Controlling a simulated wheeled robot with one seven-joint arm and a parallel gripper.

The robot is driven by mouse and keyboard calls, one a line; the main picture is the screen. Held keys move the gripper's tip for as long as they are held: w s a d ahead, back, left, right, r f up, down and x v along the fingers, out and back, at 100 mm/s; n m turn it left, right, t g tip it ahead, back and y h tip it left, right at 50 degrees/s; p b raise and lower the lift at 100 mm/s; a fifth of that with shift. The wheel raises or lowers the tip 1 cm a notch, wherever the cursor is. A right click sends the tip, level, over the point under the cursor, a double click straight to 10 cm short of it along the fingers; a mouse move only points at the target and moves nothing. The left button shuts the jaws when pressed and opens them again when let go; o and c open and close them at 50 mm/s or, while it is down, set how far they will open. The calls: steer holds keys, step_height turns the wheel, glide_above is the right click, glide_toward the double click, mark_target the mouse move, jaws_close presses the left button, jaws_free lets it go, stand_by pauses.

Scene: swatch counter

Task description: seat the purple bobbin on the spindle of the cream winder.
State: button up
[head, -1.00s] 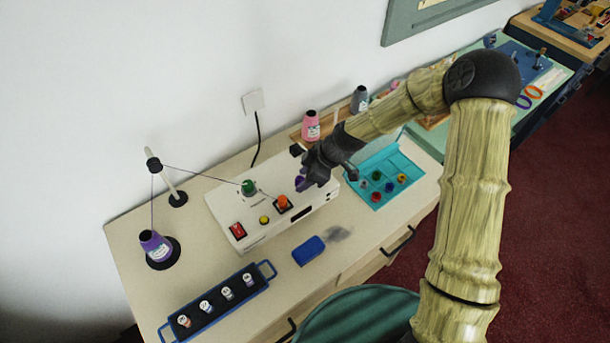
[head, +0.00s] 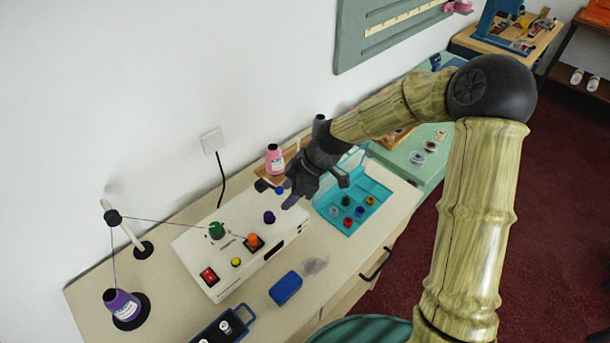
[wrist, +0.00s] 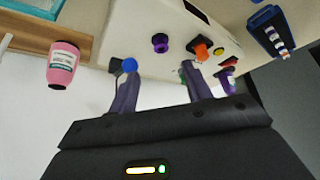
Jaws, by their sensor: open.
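The cream winder (head: 225,262) stands on the counter. The purple bobbin (head: 269,217) sits upright on its top, toward the right end; it also shows in the wrist view (wrist: 160,43). The spindle is hidden, apparently beneath or inside the bobbin. My gripper (head: 288,193) is above and behind the bobbin near the winder's right end, apart from it. In the wrist view its two purple fingers (wrist: 160,68) are spread with nothing between them.
The winder top carries a green piece (head: 216,230), orange knob (head: 254,241), yellow button (head: 236,262) and red switch (head: 209,276). A thread runs from the purple cone (head: 122,304). A pink cone (head: 275,159), teal tray (head: 340,229) and blue block (head: 286,288) stand around.

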steer(key=v, duration=0.8)
steer(key=shift+b, duration=0.3)
steer(key=shift+s, duration=0.15)
steer(key=s+d+f+m+t+h, duration=0.1)
steer(key=s+d+m+h, duration=0.2)
steer(key=s+d+m, duration=0.3)
steer(key=s+d+m+t+h, duration=0.2)
steer(key=s+d+m, duration=0.5)
steer(key=d+m, duration=0.5)
steer(key=shift+d+f+m+h, duration=0.4)
steer(key=shift+d+h, duration=0.1)
steer(key=shift+d, duration=0.15)
steer(key=shift+s, duration=0.2)
